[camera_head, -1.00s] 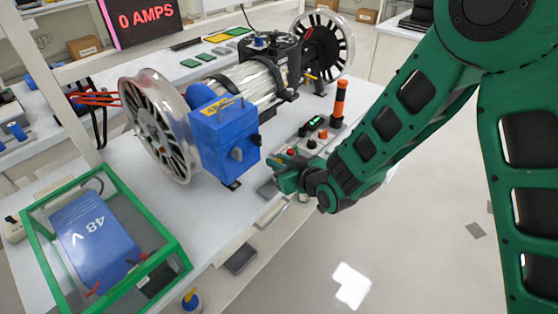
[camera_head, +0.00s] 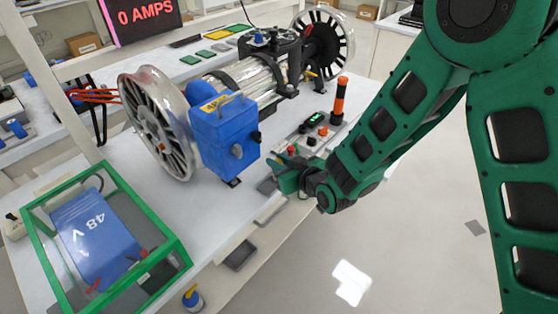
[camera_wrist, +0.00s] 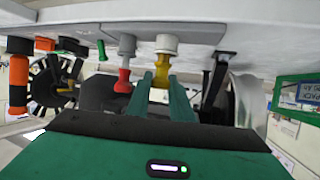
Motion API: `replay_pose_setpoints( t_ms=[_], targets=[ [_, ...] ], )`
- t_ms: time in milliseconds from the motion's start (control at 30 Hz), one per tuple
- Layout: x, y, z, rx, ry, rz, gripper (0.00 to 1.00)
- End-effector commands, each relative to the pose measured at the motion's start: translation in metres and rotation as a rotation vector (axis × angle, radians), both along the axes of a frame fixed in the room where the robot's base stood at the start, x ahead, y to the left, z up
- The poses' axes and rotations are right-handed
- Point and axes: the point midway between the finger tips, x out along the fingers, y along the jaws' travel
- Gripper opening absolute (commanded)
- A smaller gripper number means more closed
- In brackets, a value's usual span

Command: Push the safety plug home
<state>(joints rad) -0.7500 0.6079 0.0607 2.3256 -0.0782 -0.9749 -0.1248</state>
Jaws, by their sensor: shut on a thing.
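My gripper (camera_head: 277,168) is at the front edge of the bench, by the control panel, in the head view. In the wrist view its green fingers (camera_wrist: 160,80) are shut on a yellow plug (camera_wrist: 161,66). The yellow plug meets a pale round socket (camera_wrist: 166,44); how deep it sits cannot be told. A red knob (camera_wrist: 123,78) on a similar pale base stands beside it, apart from the fingers. The head view hides the yellow plug behind my gripper.
The control panel (camera_head: 313,137) and an orange-and-black post (camera_head: 338,100) stand close to my gripper. A blue box (camera_head: 225,140) on the wheeled rig is to the left. A green-framed battery case (camera_head: 150,215) is at the front left.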

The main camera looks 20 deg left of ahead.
Motion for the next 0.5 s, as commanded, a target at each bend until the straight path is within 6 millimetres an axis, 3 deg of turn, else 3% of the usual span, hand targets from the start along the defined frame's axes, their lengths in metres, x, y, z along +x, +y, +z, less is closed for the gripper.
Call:
replay_pose_setpoints(
  t_ms=[500],
  targets=[
    [0.0003,-0.0004,-0.0073,-0.001,0.000,-0.001,0.00]
  ],
)
